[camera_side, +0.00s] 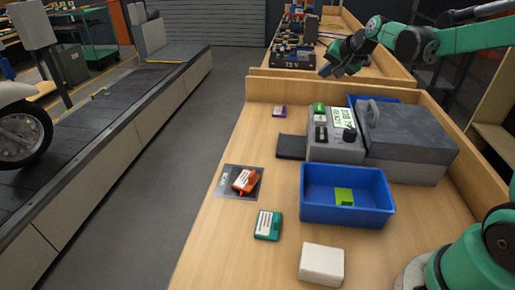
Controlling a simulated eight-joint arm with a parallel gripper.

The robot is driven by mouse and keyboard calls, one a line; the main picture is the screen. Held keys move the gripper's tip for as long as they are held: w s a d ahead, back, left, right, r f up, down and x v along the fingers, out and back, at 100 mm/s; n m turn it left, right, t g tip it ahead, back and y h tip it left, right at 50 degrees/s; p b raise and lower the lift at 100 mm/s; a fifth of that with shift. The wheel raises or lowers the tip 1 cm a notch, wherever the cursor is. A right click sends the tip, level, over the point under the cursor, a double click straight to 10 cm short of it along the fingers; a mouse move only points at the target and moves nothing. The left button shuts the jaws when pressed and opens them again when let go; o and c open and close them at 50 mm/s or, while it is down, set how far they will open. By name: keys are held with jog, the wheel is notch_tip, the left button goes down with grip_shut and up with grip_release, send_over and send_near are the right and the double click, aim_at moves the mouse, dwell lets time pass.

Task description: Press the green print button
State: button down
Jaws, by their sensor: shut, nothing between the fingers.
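A grey machine (378,152) with a handled lid stands on the wooden bench, and a lower control panel (317,153) joins its left side. A small green piece (319,107) shows at the panel's far end; I cannot tell whether it is the print button or a separate object. The panel also carries a white label with green lettering (343,120), a black knob (349,135) and a dark switch-like part (320,134). My gripper (330,71) is shut and empty, held in the air above and beyond the panel, apart from it.
A blue bin (347,216) holding a lime-green block (343,196) stands in front of the machine. An orange device (244,180) lies on a dark mat, with a teal device (268,225) and white block (322,264) nearer. A conveyor (130,117) runs left.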

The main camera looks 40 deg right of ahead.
aim_at(316, 105)
jog(key=shift+f, duration=3.15)
jog(key=shift+f, duration=0.1)
jog(key=shift+f, duration=0.3)
jog(key=shift+f, duration=0.45)
jog(key=shift+r, duration=3.4)
